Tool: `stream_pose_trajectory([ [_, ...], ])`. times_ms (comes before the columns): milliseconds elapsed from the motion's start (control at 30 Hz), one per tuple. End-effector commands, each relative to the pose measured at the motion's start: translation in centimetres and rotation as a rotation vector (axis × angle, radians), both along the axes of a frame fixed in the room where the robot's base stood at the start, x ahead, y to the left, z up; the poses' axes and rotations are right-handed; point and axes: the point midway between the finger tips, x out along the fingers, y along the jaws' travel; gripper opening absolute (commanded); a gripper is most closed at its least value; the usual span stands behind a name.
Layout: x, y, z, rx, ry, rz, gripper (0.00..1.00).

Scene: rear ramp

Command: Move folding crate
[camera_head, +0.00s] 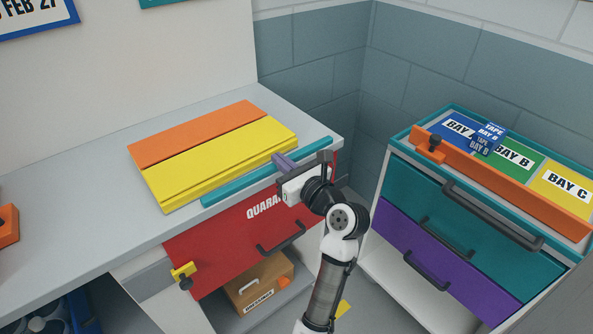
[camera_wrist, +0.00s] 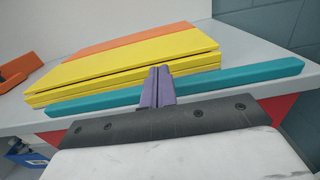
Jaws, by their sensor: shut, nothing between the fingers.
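What looks like the folding crate (camera_head: 225,160) lies folded flat on the grey bench, with stacked yellow panels and an orange panel along its far side. It also shows in the wrist view (camera_wrist: 140,67). A teal bar (camera_head: 235,186) lies along its near side by the bench's front edge; I cannot tell whether it is part of the crate. My gripper (camera_head: 278,158) is shut and empty at the teal bar, near the crate's right end. In the wrist view its purple fingers (camera_wrist: 158,76) are together and overlap the bar and the yellow edge. Contact is unclear.
Below the bench is a red drawer (camera_head: 225,255) marked QUARAN..., with a yellow latch (camera_head: 184,271). A cardboard box (camera_head: 259,284) sits under it. To the right stands a cabinet (camera_head: 450,235) with teal and purple drawers and labelled bays on top. The bench's left part is mostly clear.

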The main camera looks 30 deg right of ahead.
Motion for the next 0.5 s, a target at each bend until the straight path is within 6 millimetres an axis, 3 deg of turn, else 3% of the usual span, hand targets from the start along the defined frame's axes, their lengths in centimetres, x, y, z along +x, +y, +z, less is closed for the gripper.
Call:
stream_pose_trajectory([
  [200, 1.6, 0.3, 0.0, -0.001, 0.0, 0.0, 0.0],
  [500, 1.7, 0.3, 0.0, -0.001, 0.0, 0.0, 0.0],
])
